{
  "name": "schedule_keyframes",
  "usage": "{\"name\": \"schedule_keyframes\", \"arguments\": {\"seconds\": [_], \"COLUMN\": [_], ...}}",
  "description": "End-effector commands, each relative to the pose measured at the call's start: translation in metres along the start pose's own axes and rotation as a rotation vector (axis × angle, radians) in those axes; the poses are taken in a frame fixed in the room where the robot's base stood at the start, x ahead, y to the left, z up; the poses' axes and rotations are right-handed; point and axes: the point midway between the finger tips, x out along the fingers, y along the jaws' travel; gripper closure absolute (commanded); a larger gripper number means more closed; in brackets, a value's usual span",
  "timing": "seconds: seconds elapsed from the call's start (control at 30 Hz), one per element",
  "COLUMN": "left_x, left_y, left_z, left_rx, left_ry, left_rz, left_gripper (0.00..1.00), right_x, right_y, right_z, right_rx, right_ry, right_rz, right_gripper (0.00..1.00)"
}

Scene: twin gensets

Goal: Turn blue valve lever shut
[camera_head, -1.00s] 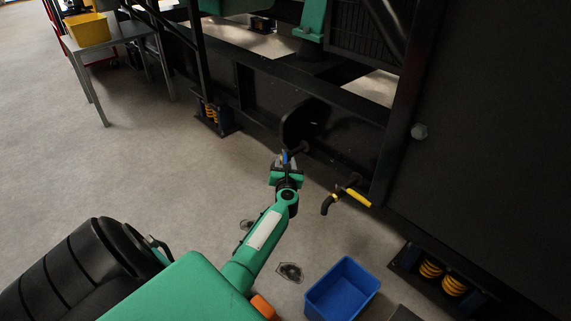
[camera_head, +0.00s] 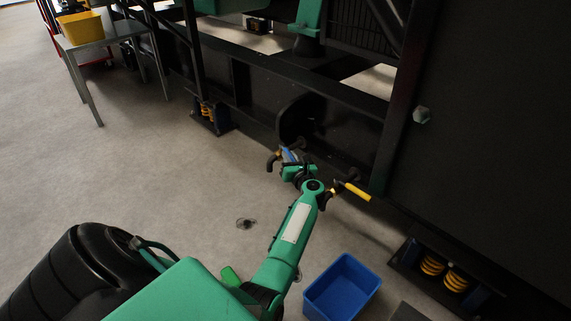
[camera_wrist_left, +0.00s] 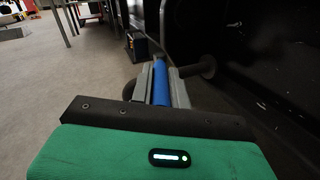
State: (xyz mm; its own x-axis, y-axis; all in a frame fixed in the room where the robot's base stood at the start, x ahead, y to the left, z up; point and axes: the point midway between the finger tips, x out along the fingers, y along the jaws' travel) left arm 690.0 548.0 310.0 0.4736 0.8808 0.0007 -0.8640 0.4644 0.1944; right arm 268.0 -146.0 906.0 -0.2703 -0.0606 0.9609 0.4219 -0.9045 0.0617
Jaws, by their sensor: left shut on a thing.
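The blue valve lever (camera_head: 289,155) is on a black pipe valve low on the dark genset frame, near the middle of the head view. My left gripper (camera_head: 290,161) reaches it from below and is shut on the lever. In the left wrist view the blue lever (camera_wrist_left: 161,84) lies between the two grey fingers of my left gripper (camera_wrist_left: 163,88), pointing away from the palm. The valve body behind it is mostly hidden by the fingers. My right gripper is in neither view.
A second valve with a yellow lever (camera_head: 356,191) sits just right of my left forearm. A blue bin (camera_head: 342,290) stands on the floor below it. Orange springs (camera_head: 444,275) sit under the frame. A table with a yellow bin (camera_head: 80,28) is at the upper left; the floor between is open.

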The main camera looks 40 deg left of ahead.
Motion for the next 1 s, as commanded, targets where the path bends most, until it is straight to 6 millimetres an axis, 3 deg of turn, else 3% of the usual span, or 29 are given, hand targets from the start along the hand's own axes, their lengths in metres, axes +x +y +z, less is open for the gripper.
{"name": "schedule_keyframes", "arguments": {"seconds": [0.47,0.5,0.6,1.0], "left_x": [0.0,0.0,-0.0001,-0.0036], "left_y": [-0.0041,-0.0041,-0.0042,-0.0068], "left_z": [0.0009,0.0009,0.0009,0.001], "left_rx": [0.001,0.001,0.001,0.001], "left_ry": [0.012,0.012,0.012,0.011], "left_rz": [0.053,0.053,0.052,0.051], "left_gripper": [1.0,0.79,0.62,0.62], "right_x": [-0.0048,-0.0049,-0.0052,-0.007], "right_y": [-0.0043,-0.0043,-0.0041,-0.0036], "right_z": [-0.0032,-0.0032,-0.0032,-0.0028], "right_rx": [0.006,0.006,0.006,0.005], "right_ry": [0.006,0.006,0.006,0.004], "right_rz": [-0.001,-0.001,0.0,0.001], "right_gripper": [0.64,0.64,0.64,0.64]}}
